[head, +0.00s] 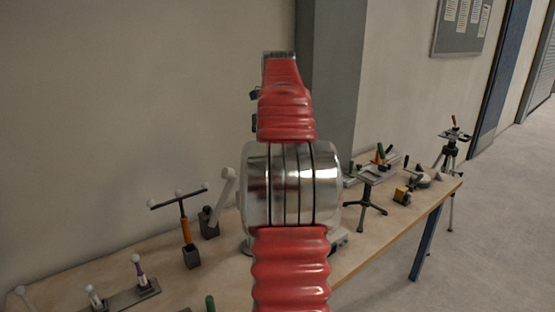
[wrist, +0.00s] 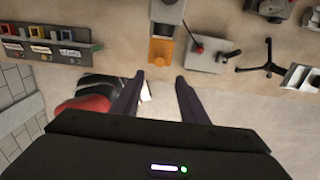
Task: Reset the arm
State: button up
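My arm rises in its red ribbed sleeve through the middle of the head view, with a shiny metal joint partway up. My gripper cannot be made out in that view. In the wrist view my gripper (wrist: 160,77) shows two dark fingers spread apart, with nothing held between them. Its fingertips point toward the wooden workbench (wrist: 130,28), below an orange block (wrist: 161,52) in the picture. The gap between fingertips and bench cannot be judged.
The workbench (head: 122,262) also runs across the head view, carrying an orange-handled T-shaped tool (head: 187,233), a black-footed stand (head: 366,205) and other tools. A tripod (head: 449,158) stands beyond its right end. Open floor (head: 480,245) lies right; a pillar (head: 335,80) stands behind.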

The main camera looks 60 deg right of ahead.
jog(key=shift+r, duration=0.75)
